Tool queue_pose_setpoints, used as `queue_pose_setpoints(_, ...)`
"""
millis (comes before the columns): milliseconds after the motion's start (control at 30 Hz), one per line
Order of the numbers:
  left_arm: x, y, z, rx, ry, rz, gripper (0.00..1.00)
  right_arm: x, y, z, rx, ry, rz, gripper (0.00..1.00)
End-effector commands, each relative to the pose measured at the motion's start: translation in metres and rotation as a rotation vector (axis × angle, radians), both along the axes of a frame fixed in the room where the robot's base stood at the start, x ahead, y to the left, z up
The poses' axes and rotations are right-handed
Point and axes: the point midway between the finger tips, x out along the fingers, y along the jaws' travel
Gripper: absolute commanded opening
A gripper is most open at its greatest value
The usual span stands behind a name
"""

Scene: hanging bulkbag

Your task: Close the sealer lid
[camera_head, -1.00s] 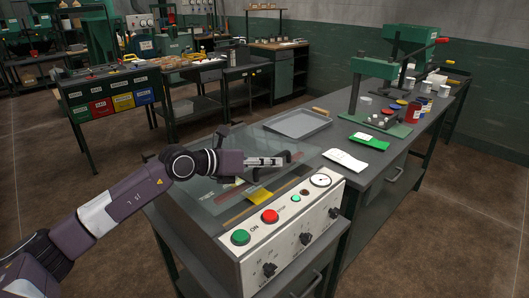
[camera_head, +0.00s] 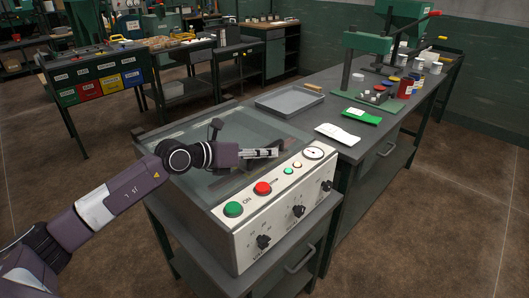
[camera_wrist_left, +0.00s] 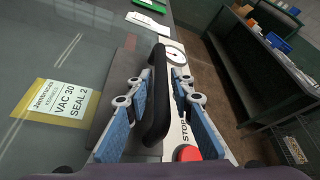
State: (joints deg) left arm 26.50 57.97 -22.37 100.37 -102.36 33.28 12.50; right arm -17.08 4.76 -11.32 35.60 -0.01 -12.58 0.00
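The sealer (camera_head: 275,215) has a pale control panel with a green and a red button and a dial. Its clear lid (camera_head: 252,125) looks flat on the body; a tiny gap cannot be ruled out. The lid glass also fills the left of the wrist view (camera_wrist_left: 60,50), with a yellow label (camera_wrist_left: 57,105) showing through or on it. My left gripper (camera_head: 276,152) is at the lid's front edge. In the wrist view its blue-padded fingers (camera_wrist_left: 160,82) stand apart on both sides of the black lid handle (camera_wrist_left: 156,98), not visibly clamped. My right gripper is not in view.
A grey tray (camera_head: 290,101) and white and green packets (camera_head: 361,116) lie on the bench right of the sealer. A green press (camera_head: 366,75) and jars stand farther back. Coloured bins (camera_head: 105,86) are at the far left. Brown floor is clear in front.

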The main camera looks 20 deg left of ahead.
Motion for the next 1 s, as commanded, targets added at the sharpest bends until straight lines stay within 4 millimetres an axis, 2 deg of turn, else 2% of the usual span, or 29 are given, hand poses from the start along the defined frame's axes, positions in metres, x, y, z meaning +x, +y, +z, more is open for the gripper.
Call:
queue_pose_setpoints(433, -0.006, 0.005, 0.002, 0.001, 0.001, 0.002, 0.29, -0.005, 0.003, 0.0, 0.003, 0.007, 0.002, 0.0)
queue_pose_setpoints(800, -0.053, 0.03, 0.02, 0.007, 0.005, 0.0, 0.29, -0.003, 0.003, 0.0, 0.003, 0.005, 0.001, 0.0)
queue_pose_setpoints(1000, -0.068, 0.041, 0.025, 0.002, 0.005, 0.004, 0.29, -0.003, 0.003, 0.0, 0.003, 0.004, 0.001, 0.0)
